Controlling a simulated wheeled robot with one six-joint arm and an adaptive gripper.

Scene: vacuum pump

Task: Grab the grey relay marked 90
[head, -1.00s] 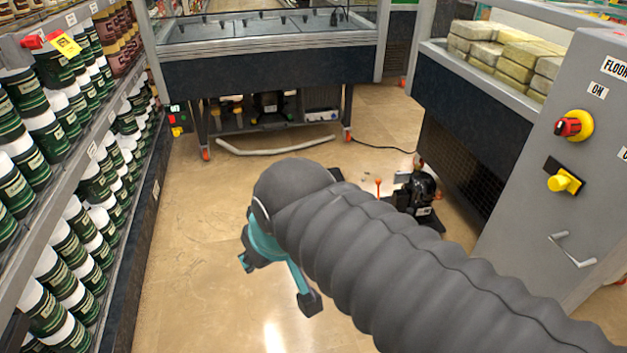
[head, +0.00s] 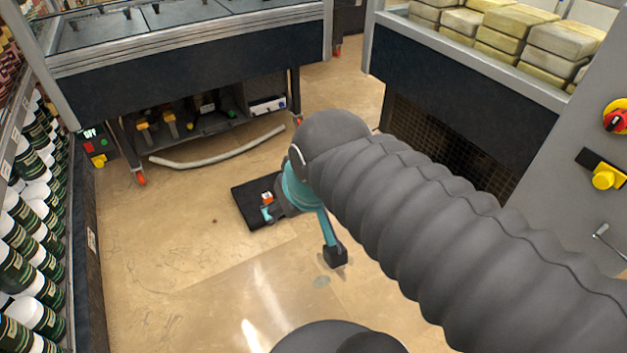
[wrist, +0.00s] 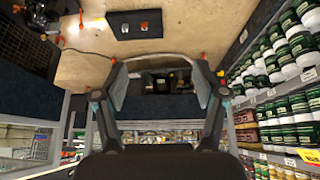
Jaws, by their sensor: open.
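I cannot make out a grey relay marked 90 in either view. A black mat (head: 247,207) lies on the floor, partly hidden behind my gripper in the head view. A small orange and white part (head: 267,197) is on it. In the wrist view the mat (wrist: 138,33) is at the top, with the orange and white part (wrist: 144,26) and a small pale part (wrist: 125,28) on it; no marking is readable. My gripper (wrist: 160,82) is open and empty, its fingers wide apart. In the head view my gripper (head: 301,234) appears in front of the mat's right side.
A freezer cabinet (head: 200,75) stands at the back, with equipment on its lower shelf and a grey hose (head: 215,158) on the floor before it. Another cabinet (head: 455,80) is at right beside a grey control panel (head: 590,150). Shelved jars (head: 35,215) line the left. Floor between is clear.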

